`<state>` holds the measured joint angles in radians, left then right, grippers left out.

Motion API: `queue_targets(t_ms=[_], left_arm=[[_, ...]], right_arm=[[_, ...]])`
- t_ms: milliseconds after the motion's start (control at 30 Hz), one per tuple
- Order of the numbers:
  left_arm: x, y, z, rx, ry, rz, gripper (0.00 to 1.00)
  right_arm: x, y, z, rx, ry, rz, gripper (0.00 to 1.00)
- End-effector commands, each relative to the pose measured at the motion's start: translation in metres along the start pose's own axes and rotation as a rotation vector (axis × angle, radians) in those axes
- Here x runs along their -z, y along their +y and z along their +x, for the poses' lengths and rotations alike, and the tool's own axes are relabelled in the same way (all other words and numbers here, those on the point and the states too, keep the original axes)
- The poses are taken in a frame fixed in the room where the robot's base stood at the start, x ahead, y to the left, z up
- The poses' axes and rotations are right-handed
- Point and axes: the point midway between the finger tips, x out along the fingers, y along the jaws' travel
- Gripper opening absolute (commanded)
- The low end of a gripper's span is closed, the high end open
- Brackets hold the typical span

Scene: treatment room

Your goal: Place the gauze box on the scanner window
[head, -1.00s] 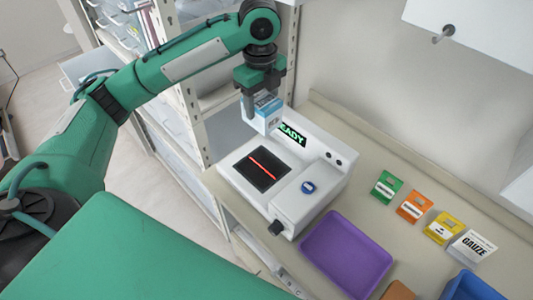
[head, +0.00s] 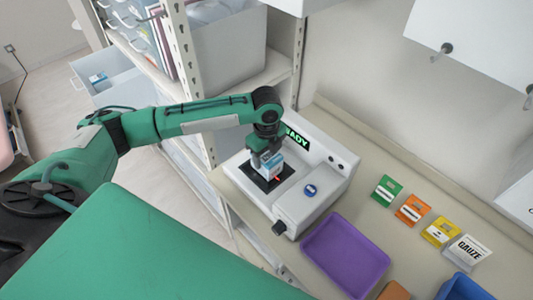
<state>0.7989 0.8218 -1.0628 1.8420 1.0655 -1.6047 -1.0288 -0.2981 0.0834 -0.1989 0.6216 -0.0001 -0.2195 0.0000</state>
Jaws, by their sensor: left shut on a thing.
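The scanner (head: 318,192) is a white machine on the counter with a green lit display reading partly "ADY". Its dark square window (head: 250,178) shows a bit of red light. My left gripper (head: 266,160) points down over the window and is shut on a small white and blue box (head: 272,167), the gauze box by the task. The box is at or just above the window; I cannot tell whether it touches. It hides much of the window. My right gripper is not in view.
A purple tray (head: 345,256) stands right of the scanner. Green (head: 387,190), orange (head: 412,210) and yellow (head: 441,231) cards and a white card reading "GAUZE" (head: 468,249) line the counter. A blue bin (head: 464,288) is at the lower right. Shelving (head: 184,75) stands behind my left arm.

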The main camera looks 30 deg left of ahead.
Motion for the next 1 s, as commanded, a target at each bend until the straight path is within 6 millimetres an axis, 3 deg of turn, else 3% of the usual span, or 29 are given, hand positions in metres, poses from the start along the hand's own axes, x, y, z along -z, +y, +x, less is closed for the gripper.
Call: queue_targets(t_ms=[400, 433, 500, 533, 833, 1000], left_arm=[[0.0, 0.0, 0.008, 0.001, 0.001, 0.0, 0.31], [0.0, 0.0, 0.008, 0.002, 0.001, 0.001, 0.6], [0.0, 0.0, 0.008, 0.001, 0.001, 0.001, 0.74], [0.0, 0.0, 0.008, 0.001, 0.0, 0.001, 0.76], [0.0, -0.001, 0.006, 0.002, 0.0, 0.001, 0.76], [0.0, -0.001, -0.011, 0.005, 0.0, 0.001, 0.76]], right_arm=[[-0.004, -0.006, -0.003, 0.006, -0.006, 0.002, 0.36], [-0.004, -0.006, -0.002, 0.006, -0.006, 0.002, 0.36], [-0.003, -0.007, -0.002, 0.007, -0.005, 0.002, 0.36], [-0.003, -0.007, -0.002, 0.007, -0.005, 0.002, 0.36], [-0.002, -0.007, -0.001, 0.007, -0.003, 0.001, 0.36], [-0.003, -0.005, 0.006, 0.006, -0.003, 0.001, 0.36]])
